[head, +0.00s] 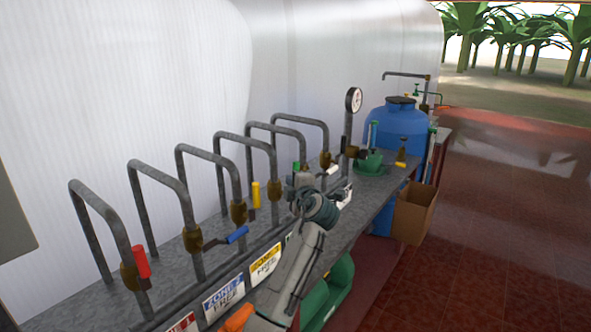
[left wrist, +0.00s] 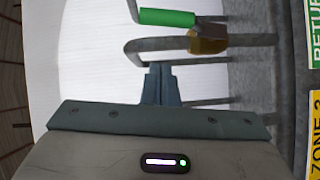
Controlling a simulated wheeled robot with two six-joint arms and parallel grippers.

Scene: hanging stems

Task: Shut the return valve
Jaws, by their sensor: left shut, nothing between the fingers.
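The return valve's green handle (left wrist: 167,17) shows in the left wrist view, left of a brass valve body (left wrist: 207,40) on a grey pipe. The handle lies roughly parallel to the pipe. A green sign (left wrist: 315,35) beginning "RETU" is at the right edge. My left gripper (left wrist: 160,84) is shut and empty, its fingers apart from the handle in the picture. In the head view my left gripper (head: 303,181) is in front of the pipe row and partly hides the valve; only a bit of green handle (head: 296,166) shows. My right gripper is not in view.
Other valves have red (head: 141,262), blue (head: 237,234), yellow (head: 256,194) and white (head: 333,170) handles. A pressure gauge (head: 353,100), blue tank (head: 400,130) and cardboard box (head: 415,213) stand beyond. The tiled floor at right is clear.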

